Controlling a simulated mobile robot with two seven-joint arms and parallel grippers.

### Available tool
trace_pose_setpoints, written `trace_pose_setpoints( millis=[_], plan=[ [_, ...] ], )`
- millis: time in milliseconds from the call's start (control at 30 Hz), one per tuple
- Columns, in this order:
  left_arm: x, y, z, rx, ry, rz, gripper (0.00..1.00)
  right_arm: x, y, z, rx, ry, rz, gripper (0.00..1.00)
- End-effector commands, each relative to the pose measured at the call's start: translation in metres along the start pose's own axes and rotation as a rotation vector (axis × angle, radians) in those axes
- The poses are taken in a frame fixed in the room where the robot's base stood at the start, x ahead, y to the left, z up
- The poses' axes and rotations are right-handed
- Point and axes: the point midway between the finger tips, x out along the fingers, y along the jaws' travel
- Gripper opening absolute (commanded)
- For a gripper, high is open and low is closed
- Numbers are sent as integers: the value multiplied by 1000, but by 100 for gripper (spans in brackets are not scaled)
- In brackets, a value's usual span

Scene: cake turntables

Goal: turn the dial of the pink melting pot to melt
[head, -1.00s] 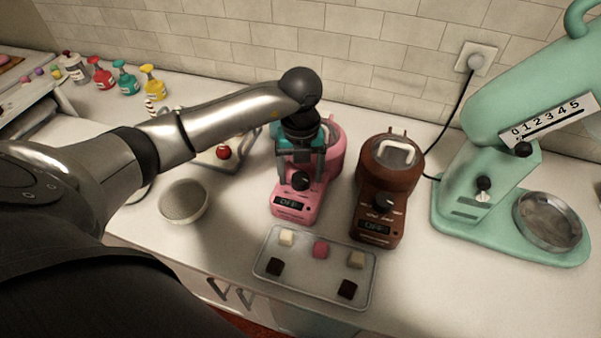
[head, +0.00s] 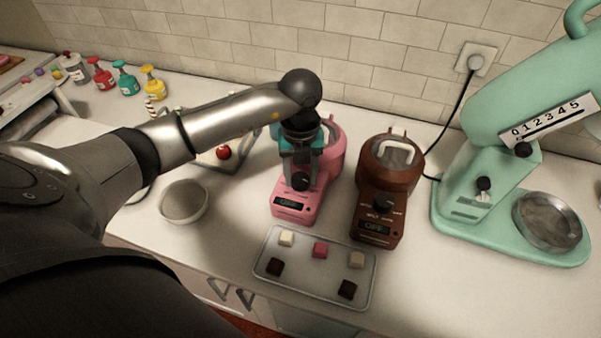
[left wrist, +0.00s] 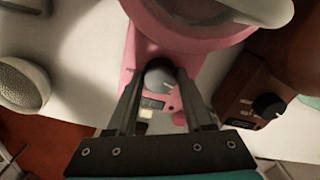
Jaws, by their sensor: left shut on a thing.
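The pink melting pot (head: 298,205) stands on the counter, left of a brown one. Its black dial (head: 301,181) sits on the sloped front, above a small display (head: 291,203) whose text is too blurred to read surely. My left gripper (head: 301,176) reaches down over the pot's front and is shut on the dial. In the left wrist view the two fingers flank the dial (left wrist: 160,78), whose pale pointer mark shows on its face. The pot's bowl (head: 331,146) is partly hidden behind my arm. My right gripper is not in view.
The brown melting pot (head: 388,187), with display reading OFF, stands close on the right. A tray (head: 316,290) with several chocolate cubes lies in front.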

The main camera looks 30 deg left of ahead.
Motion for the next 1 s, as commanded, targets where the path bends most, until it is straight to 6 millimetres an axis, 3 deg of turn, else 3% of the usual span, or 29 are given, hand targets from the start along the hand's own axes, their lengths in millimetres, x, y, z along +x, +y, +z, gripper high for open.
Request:
trace_pose_setpoints(
  millis=[467,1000],
  plan=[
    [0,1,2,82,-4,1,0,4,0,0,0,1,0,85],
    [0,0,2,545,-5,0,0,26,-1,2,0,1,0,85]
  ],
)
